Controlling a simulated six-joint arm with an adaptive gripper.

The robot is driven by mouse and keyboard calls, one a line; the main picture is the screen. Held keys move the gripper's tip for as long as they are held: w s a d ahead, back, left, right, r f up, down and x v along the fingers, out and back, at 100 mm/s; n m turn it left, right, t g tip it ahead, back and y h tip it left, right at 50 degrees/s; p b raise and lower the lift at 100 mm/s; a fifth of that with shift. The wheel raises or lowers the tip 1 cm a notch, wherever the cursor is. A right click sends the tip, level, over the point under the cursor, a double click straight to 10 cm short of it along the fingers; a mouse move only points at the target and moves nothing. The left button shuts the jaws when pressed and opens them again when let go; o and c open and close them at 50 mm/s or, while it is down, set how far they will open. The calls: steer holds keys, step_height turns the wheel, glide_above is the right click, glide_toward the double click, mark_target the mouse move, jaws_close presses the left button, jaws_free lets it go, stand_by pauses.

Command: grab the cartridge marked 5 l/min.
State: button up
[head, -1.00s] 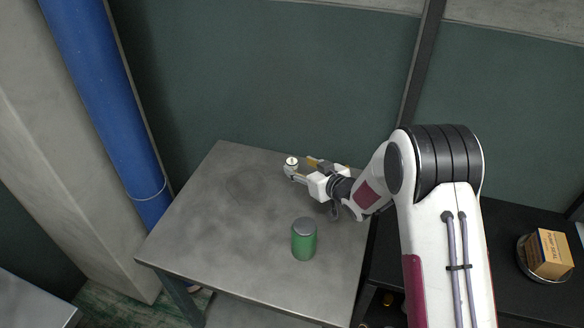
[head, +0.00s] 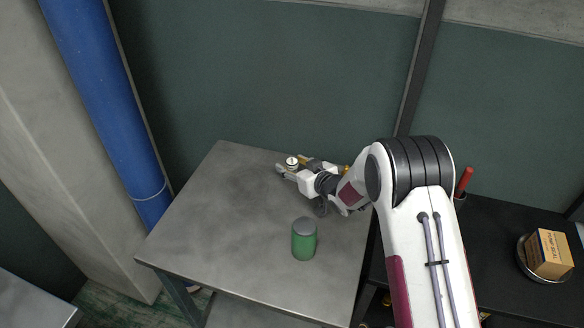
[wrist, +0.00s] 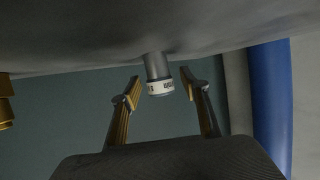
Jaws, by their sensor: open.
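A small cartridge (head: 292,160) with a pale top stands near the far edge of the table (head: 210,230). In the wrist view, which is upside down, it is a grey cylinder (wrist: 156,66) with a white band bearing dark marks too small to read. My gripper (head: 287,167) is open at the cartridge. In the wrist view, the brass-coloured fingers of my gripper (wrist: 160,86) lie on either side of it, with a gap at each side. A green canister (head: 304,240) with a grey top stands upright nearer the front, clear of my gripper.
A brass-coloured object (wrist: 5,102) shows at the wrist view's left edge. A dark bench (head: 490,235) at right holds a box (head: 550,252) in a round dish and a red-handled item (head: 464,181). A blue pipe (head: 105,100) rises at left. The table's left part is bare.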

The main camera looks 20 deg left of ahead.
mark_target(292, 162)
steer(key=shift+w+a+f, duration=0.1)
steer(key=shift+w+a, duration=0.05)
steer(key=shift+a, duration=0.05)
steer(key=shift+c, duration=0.3)
steer(key=c, duration=1.2)
steer(key=shift+r, duration=5.05)
